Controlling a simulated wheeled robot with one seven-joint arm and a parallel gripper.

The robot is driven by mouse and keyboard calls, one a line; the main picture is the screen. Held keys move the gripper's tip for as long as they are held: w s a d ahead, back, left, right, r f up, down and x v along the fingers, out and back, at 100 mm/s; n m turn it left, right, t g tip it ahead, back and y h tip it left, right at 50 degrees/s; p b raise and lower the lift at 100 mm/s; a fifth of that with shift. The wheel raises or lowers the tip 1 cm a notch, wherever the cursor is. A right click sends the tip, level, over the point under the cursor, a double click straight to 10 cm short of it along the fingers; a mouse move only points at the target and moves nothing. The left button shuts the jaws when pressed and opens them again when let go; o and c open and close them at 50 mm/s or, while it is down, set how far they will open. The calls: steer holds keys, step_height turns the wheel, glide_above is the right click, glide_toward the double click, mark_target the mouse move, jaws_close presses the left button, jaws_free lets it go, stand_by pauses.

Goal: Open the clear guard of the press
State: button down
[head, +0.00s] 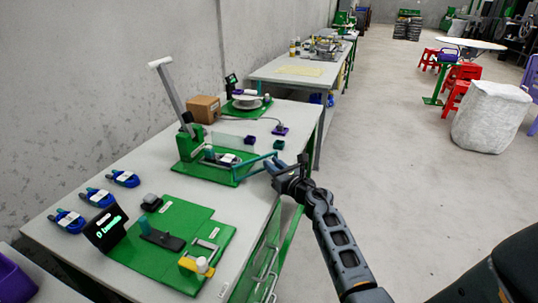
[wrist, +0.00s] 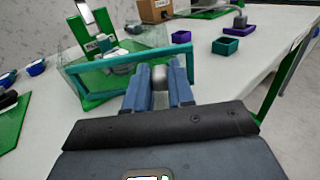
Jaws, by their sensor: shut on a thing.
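The press (head: 188,143) is green with a tall, pale-topped lever and stands on the worktable in the head view. Its clear guard has a teal frame (head: 256,160), and the guard slants out over the green base towards my gripper (head: 279,168). In the wrist view the clear guard (wrist: 85,72) lies ahead, with its teal frame bar crossing just beyond the fingertips. My gripper (wrist: 159,88) is shut on the guard at its front edge, with a grey rounded grip between the two blue fingers. The exact contact is partly hidden by the fingers.
A green fixture board (head: 185,235) and a small black display (head: 106,228) stand nearer on the worktable. Blue-and-white parts (head: 97,197) lie at left. Open floor lies right of the table.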

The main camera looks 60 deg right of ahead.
steer(key=shift+s+a+m+g+h, duration=0.35)
steer(key=shift+a+m+g+h, duration=0.2)
steer(key=shift+h, duration=0.15)
steer(key=shift+s+a+m+g+h, duration=0.3)
steer(key=shift+a+m+g+h, duration=0.2)
steer(key=shift+h, duration=0.2)
steer(key=shift+s+a+m+g+h+p, duration=0.2)
steer(key=shift+a+m+g+h+p, duration=0.05)
steer(key=shift+a+m+g+h, duration=0.25)
steer(key=shift+s+a+m+g+h+p, duration=0.2)
steer(key=shift+a+m+g+h, duration=0.25)
steer(key=shift+h, duration=0.05)
steer(key=shift+s+a+r+m+g+h, duration=0.1)
steer(key=shift+s+a+m+g+h, duration=0.05)
steer(key=shift+a+m+g+h, duration=0.45)
steer(key=shift+s+a+m+g+h, duration=0.1)
steer(key=shift+a+m+g+h, duration=0.25)
steer(key=shift+a+g, duration=0.3)
steer(key=shift+s+a+m+g+h+p, duration=0.1)
steer(key=shift+a+m+g+h+p, duration=0.25)
steer(key=shift+a+m+g, duration=0.65)
steer(key=shift+s+a+m+g+h+p, duration=0.15)
steer(key=shift+a+m+g+h, duration=0.35)
steer(key=shift+g, duration=0.75)
steer(key=c, duration=1)
jaws_free()
steer(key=shift+o, duration=0.2)
